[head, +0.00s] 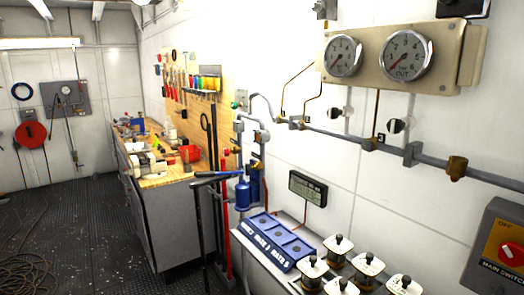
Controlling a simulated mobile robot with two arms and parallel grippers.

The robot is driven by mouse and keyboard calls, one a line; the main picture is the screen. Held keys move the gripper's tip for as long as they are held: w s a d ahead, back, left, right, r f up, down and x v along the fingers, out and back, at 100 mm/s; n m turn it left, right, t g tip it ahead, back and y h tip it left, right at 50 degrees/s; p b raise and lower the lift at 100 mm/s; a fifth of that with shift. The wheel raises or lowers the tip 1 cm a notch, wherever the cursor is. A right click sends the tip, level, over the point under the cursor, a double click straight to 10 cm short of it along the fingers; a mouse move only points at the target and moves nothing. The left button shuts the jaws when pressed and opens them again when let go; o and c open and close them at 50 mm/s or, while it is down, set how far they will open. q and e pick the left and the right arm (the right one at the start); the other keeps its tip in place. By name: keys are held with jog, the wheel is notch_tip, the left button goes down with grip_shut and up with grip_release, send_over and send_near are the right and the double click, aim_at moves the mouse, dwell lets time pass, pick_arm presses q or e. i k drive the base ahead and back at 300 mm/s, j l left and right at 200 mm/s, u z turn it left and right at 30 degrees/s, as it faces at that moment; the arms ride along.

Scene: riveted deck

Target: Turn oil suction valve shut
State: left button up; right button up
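I cannot tell which fitting is the oil suction valve, as no readable label names it. Several valves with black knobs and white label plates stand at the lower right, among them a near left valve (312,266) and a back valve (338,246); their labels are too small to read. Two black-and-white knobs, a left knob (338,111) and a right knob (396,126), sit on the white wall below the gauges. A brass fitting (457,167) is on the grey wall pipe. Neither of my grippers is in view.
A gauge panel (402,57) hangs above the pipe (330,131). A main switch box (502,250) is at the right edge. A blue tray (265,241) and a small display (308,189) are near the valves. A workbench (172,220) stands left; dark floor (82,225) is open beside it.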

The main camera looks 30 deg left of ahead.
aim_at(226, 152)
jog(key=i+j+z, duration=0.2)
jog(key=j+z, duration=0.15)
jog(key=j, duration=0.55)
jog(key=j+z, duration=0.4)
jog(key=j, duration=0.55)
jog(key=i, duration=0.05)
